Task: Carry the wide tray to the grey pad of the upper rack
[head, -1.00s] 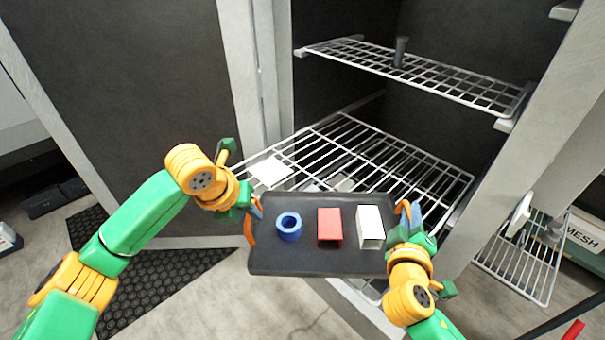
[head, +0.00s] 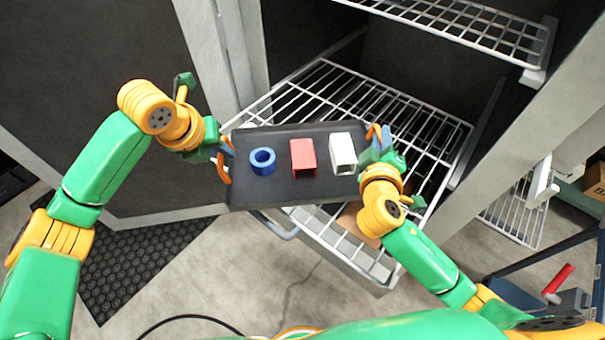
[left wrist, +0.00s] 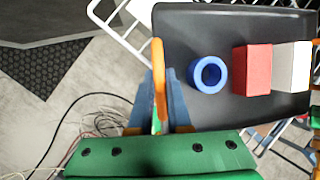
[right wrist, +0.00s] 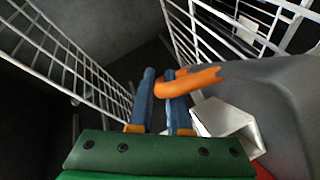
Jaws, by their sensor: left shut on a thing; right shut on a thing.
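The wide tray (head: 290,195) is dark grey with an orange handle at each end. It carries a blue ring (head: 263,161), a red block (head: 303,156) and a white hollow box (head: 343,154). My left gripper (head: 226,150) is shut on the left handle (left wrist: 158,75). My right gripper (head: 374,146) is shut on the right handle (right wrist: 195,80). The tray looks about level and overlaps the wire rack (head: 318,82) in the head view; its height above it is hard to judge. A higher wire rack (head: 470,20) is cut off by the top edge. No grey pad is visible now.
The cabinet's left post (head: 215,60) and right frame (head: 500,150) flank the opening. A brown flat patch (head: 358,222) shows below the tray, partly hidden. A black floor mat (head: 135,262) lies left; a red-handled tool (head: 558,280) stands at lower right.

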